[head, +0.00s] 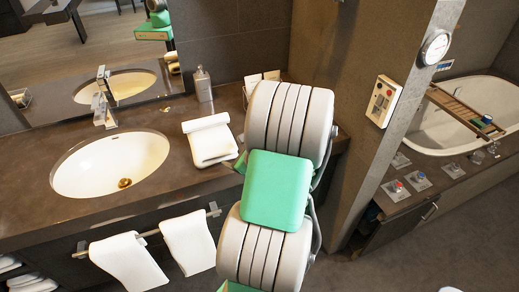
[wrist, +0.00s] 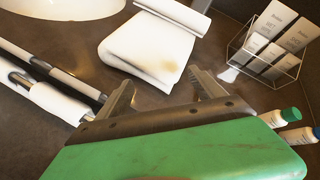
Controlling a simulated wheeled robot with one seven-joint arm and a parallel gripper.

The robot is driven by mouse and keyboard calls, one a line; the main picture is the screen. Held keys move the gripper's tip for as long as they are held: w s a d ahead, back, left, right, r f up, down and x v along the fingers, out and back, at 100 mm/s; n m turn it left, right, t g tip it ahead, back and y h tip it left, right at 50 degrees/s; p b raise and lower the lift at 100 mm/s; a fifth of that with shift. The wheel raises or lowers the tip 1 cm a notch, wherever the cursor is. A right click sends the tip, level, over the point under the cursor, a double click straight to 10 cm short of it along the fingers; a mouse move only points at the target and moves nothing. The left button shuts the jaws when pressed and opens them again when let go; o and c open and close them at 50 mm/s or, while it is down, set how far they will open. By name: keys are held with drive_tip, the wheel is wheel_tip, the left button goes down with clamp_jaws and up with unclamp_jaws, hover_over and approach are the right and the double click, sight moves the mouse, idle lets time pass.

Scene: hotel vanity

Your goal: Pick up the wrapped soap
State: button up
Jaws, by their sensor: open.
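My gripper (wrist: 165,88) is open in the wrist view, its two dark fingers spread, with no object seen held between them. It is over the dark counter (wrist: 60,50), at the near edge of a folded white towel (wrist: 150,50). A small white item (wrist: 229,74) lies on the counter just right of the right finger; I cannot tell whether it is the wrapped soap. No other thing is clearly the wrapped soap. In the head view my arm hides that part of the counter and the gripper's fingers.
A wire holder (wrist: 268,62) with printed packets stands right of the fingers, near bottles with green and blue caps (wrist: 292,120). The sink (head: 110,165), faucet (head: 104,100) and soap dispenser (head: 203,84) are left. Towels hang from a front rail (head: 150,232).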

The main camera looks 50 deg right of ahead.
drive_tip(key=s+d+f+m+h, duration=0.3)
drive_tip(key=s+d+m+h, duration=0.1)
drive_tip(key=s+d+m, duration=0.4)
drive_tip(key=shift+m, duration=0.6)
drive_tip(key=x, duration=0.2)
drive_tip(key=p+x, duration=0.1)
drive_tip(key=x, duration=0.5)
drive_tip(key=shift+w+d+r+p, duration=0.2)
drive_tip(key=shift+d+r+p, duration=0.1)
drive_tip(key=shift+d+p, duration=0.1)
drive_tip(key=shift+c, duration=0.2)
drive_tip(key=c, duration=1.4)
